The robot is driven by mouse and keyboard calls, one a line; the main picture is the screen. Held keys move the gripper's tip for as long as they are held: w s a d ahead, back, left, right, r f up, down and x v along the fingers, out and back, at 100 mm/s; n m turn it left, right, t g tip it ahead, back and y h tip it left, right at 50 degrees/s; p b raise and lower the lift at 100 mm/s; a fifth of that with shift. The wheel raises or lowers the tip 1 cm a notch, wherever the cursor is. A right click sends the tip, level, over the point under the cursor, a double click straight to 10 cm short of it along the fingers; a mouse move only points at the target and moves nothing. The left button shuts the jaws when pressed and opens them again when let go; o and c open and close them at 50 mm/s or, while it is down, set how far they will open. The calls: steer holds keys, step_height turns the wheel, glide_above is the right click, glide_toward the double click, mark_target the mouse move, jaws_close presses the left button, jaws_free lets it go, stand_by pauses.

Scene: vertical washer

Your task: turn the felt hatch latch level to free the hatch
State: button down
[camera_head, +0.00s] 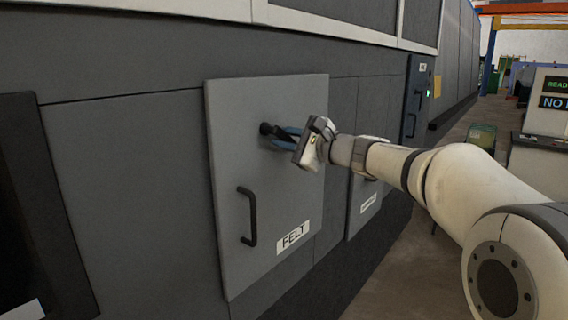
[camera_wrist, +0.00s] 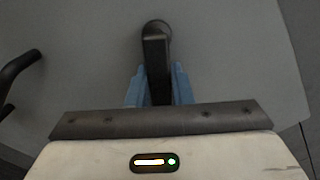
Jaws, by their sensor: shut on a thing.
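The felt hatch (camera_head: 235,160) is a light grey panel with a white FELT label (camera_head: 293,236), and it sits flat against the dark machine wall. Its latch is a black lever; its pivot end (camera_head: 266,129) shows at the upper middle of the hatch. In the wrist view the latch (camera_wrist: 156,60) runs from a round pivot down between my blue fingers. My gripper (camera_head: 287,138) is shut on the latch, one finger on each side; it also shows in the wrist view (camera_wrist: 158,88). The latch's outer end is hidden by my gripper.
A black pull handle (camera_head: 249,216) is on the hatch, below and left of the latch; it shows at the left edge of the wrist view (camera_wrist: 14,78). A second grey hatch (camera_head: 366,200) is to the right, partly behind my arm. Floor is open at the right.

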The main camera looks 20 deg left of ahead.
steer(key=n+b, duration=0.4)
steer(key=b, duration=0.1)
steer(key=shift+w+d+r+n, duration=0.1)
steer(key=shift+w+r+n, duration=0.15)
steer(key=shift+r+n, duration=0.05)
steer(key=shift+r+n+b, duration=0.3)
steer(key=shift+n+b, duration=0.35)
steer(key=shift+n, duration=0.1)
steer(key=shift+r+n+b, duration=0.3)
steer(key=shift+n+b, duration=0.3)
steer(key=shift+n, duration=0.15)
steer(key=shift+r, duration=0.1)
steer(key=c, duration=1.3)
jaws_free()
steer(key=b+v, duration=0.1)
steer(key=v, duration=0.6)
steer(key=shift+s+d, duration=0.15)
steer(key=shift+d, duration=0.25)
